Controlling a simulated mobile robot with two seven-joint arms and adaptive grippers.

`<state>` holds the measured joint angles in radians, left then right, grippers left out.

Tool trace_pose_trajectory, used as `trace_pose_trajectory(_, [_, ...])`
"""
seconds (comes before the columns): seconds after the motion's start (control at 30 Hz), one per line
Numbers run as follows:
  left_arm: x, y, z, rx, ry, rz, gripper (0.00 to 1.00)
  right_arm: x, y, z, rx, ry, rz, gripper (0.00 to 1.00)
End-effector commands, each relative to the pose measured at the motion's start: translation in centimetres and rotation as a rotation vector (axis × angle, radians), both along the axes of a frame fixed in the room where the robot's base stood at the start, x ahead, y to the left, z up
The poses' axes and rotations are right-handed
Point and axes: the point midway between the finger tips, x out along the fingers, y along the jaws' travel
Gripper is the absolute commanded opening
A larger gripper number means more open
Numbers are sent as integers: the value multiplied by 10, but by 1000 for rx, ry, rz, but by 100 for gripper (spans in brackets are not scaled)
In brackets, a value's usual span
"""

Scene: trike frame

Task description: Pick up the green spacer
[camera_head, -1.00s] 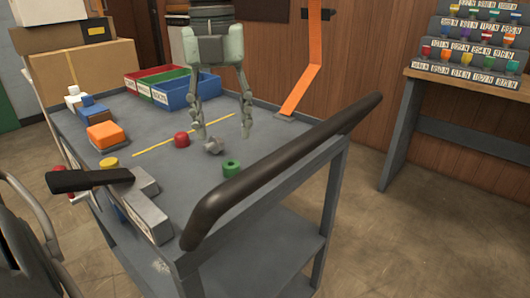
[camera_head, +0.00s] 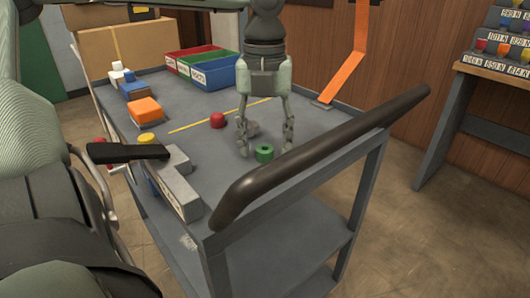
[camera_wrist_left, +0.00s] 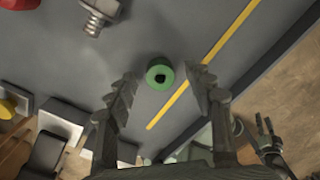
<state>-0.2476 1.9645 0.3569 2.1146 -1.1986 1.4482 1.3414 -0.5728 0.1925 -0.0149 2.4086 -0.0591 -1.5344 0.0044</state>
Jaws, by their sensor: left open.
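The green spacer (camera_head: 264,153), a short ring with a dark hole, lies on the grey cart top near the black handle. My left gripper (camera_head: 265,149) is open, pointing down, its fingers on either side of the spacer. In the left wrist view the spacer (camera_wrist_left: 152,75) shows between the open fingertips (camera_wrist_left: 160,76), with a gap on each side. I cannot tell how high the fingertips are above the cart top. A dark, pronged shape at lower right of the wrist view looks like my right gripper (camera_wrist_left: 268,145); its opening is unclear.
A grey bolt (camera_head: 252,129) lies just behind the spacer, and a red knob (camera_head: 218,120) is left of it. The black handle (camera_head: 325,155) rises along the near edge. Blue, green and red bins (camera_head: 208,73) stand at the back.

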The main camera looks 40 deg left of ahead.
Motion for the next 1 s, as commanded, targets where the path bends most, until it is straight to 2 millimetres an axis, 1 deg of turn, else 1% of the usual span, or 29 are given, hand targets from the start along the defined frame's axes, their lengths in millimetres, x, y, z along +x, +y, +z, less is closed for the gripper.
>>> trace_pose_trajectory(0.03, [0, 0, 0, 0, 0, 0, 51, 0, 0, 0, 0, 0, 0, 40])
trace_pose_trajectory(0.07, [0, 0, 0, 0, 0, 0, 47, 0, 0, 0, 0, 0, 0, 40])
trace_pose_trajectory(0.43, [0, 0, 0, 1, 1, 0, 2, 0, 0, 0, 0, 0, 0, 40])
trace_pose_trajectory(0.47, [0, 0, 0, 1, 1, 0, 0, 0, 0, 0, 0, 0, 0, 40])
trace_pose_trajectory(0.77, [0, 0, 2, 1, -1, 0, 0, 0, 0, 0, 0, 1, 0, 40])
trace_pose_trajectory(0.87, [1, 0, 7, 2, -1, 0, 0, 0, 0, 0, 0, 1, 0, 40])
trace_pose_trajectory(1.0, [1, 0, 23, 2, -4, 0, 0, 0, 0, 0, 0, 1, 0, 40])
